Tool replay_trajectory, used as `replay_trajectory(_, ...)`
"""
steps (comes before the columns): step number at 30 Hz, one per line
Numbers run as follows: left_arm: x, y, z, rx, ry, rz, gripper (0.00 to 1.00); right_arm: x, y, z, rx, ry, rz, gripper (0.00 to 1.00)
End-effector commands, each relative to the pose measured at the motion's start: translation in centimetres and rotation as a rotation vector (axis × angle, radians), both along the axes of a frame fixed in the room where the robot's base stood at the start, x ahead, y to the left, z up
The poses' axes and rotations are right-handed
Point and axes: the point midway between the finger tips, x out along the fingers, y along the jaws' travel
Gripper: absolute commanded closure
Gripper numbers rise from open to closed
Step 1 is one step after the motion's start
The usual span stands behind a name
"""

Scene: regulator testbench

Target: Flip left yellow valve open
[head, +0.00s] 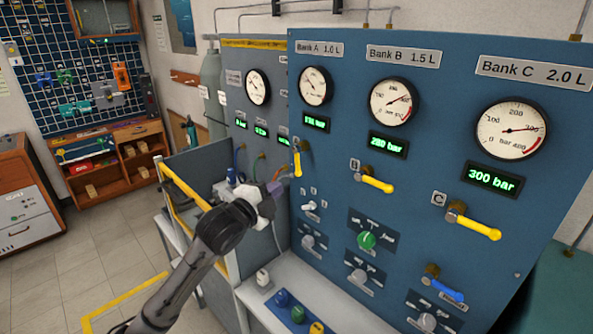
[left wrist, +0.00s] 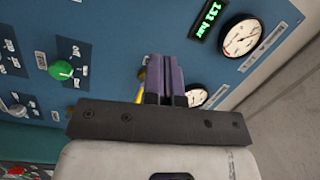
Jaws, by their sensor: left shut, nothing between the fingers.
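The left yellow valve (head: 297,160) is on the blue panel under the Bank A gauge and display. Its lever points downward, while the Bank B valve (head: 374,183) and Bank C valve (head: 475,224) levers point right. My left gripper (head: 280,182) is beside the left valve's lever, at its lower left in the head view; I cannot tell whether they touch. In the left wrist view its purple fingers (left wrist: 174,80) are together and empty. A bit of yellow lever (left wrist: 140,84) shows just left of them, mostly hidden.
The blue panel (head: 420,150) carries gauges, displays, a green knob (head: 366,240), grey knobs and a blue-handled valve (head: 443,286). Below it a pale ledge (head: 345,306) has coloured buttons. A yellow rail (head: 180,188) and grey partition stand left of the panel. The floor further left is clear.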

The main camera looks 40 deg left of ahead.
Motion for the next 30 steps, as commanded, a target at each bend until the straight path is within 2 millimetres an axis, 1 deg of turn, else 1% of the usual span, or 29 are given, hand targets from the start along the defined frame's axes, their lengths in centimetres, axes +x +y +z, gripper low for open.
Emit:
replay_trajectory(1, 0.0, 0.0, -0.6, 0.030, 0.031, 0.005, 1.00, 0.0, 0.1, 0.0, 0.004, 0.000, -0.003, 0.57)
replay_trajectory(3, 0.1, 0.2, -0.9, 0.068, 0.057, 0.013, 1.00, 0.0, 0.1, 0.1, 0.005, 0.000, -0.004, 0.57)
replay_trajectory(5, 0.3, 0.2, -1.0, 0.091, 0.066, 0.017, 1.00, 0.0, -0.1, 0.1, 0.000, -0.001, -0.003, 0.57)
replay_trajectory(8, 1.2, 0.3, -1.0, 0.106, 0.066, 0.016, 1.00, 0.0, -0.5, 0.3, -0.013, -0.001, 0.001, 0.57)
replay_trajectory(11, 2.6, 0.4, -0.9, 0.105, 0.067, 0.016, 1.00, 0.0, -0.7, 0.7, -0.019, -0.001, 0.006, 0.57)
replay_trajectory(18, 7.2, 0.7, -0.9, 0.104, 0.066, 0.016, 1.00, 0.0, -0.6, 1.8, -0.017, -0.002, 0.006, 0.57)
replay_trajectory(24, 10.4, 0.9, -1.1, 0.104, 0.066, 0.015, 1.00, 0.0, -0.4, 2.5, -0.013, -0.001, 0.003, 0.57)
replay_trajectory(27, 11.1, 2.2, -1.2, 0.106, 0.067, 0.017, 1.00, 0.0, -0.3, 2.9, -0.009, -0.001, 0.001, 0.57)
replay_trajectory(30, 11.8, 2.9, -1.4, 0.108, 0.066, 0.016, 1.00, 0.0, -0.3, 3.1, -0.007, -0.001, 0.001, 0.57)
